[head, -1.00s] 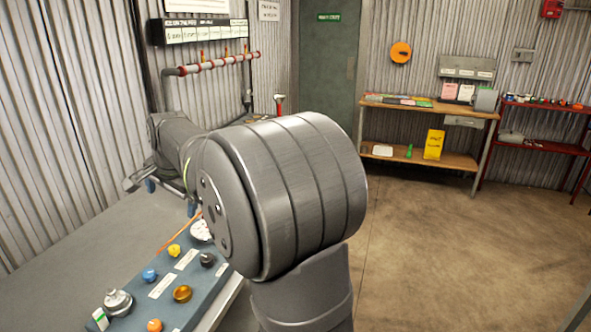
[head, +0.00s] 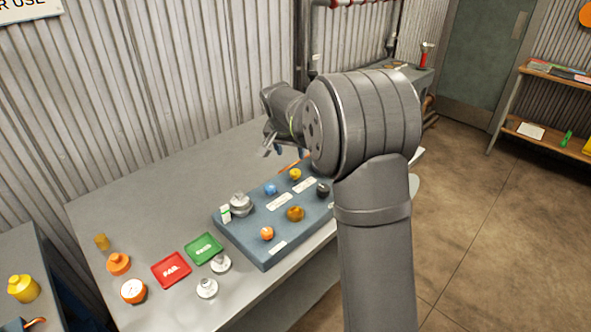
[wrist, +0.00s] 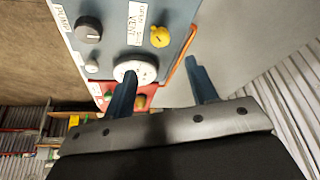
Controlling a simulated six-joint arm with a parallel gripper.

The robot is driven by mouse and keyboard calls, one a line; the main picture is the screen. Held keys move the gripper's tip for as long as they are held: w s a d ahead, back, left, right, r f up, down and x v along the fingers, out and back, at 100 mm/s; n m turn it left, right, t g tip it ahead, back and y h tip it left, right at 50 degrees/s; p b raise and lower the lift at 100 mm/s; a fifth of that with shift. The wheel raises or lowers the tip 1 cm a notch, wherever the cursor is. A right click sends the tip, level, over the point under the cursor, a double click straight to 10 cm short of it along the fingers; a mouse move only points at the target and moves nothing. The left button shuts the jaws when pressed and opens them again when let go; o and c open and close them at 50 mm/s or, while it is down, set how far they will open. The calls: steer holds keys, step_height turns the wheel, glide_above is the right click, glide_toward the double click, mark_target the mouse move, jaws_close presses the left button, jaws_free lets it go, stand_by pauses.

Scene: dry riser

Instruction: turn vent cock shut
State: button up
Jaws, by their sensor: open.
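A blue-grey panel (head: 246,244) with several knobs lies on the grey bench. My gripper (head: 275,148) is open, behind and above the panel. In the wrist view my gripper (wrist: 160,68) has its fingers apart, with nothing held; the left finger partly covers a white round dial (wrist: 135,68).
A silver fitting (head: 240,203), a brass knob (head: 295,213) and an orange knob (head: 267,233) stand on the panel. A red tray (head: 171,270) and a green tray (head: 203,248) lie left of it. A corrugated wall rises behind the bench. The bench's back left is clear.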

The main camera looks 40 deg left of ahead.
mark_target(295, 172)
steer(key=x, duration=1.1)
steer(key=c, duration=1)
steer(key=shift+o, duration=0.2)
